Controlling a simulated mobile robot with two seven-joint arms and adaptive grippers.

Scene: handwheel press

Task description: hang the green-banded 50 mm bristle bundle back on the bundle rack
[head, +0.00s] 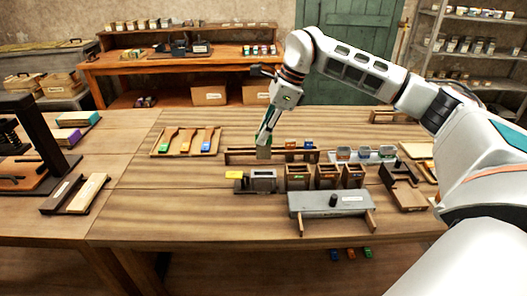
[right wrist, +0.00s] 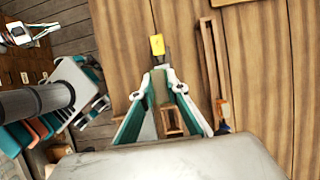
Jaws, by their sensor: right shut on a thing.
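My right gripper (head: 266,138) is shut on a pale bristle bundle (head: 264,153) with some green at its top, which hangs down from the fingers. In the right wrist view, the fingers (right wrist: 161,78) close around it, and its band is hard to make out. The bundle rack (head: 236,155) is a long low wooden rail. The bundle appears at or just in front of its left-middle part; I cannot tell whether they touch. Blue-topped and brown bundles (head: 308,145) sit toward the rack's right end. What looks like my left gripper (right wrist: 42,30) shows small in the right wrist view.
A grey block with a yellow tag (head: 234,174) and open wooden boxes (head: 298,177) stand close in front of the rack. A grey-topped fixture (head: 328,203) is nearer. A tray of brushes (head: 187,141) lies left. The table's left front is clear.

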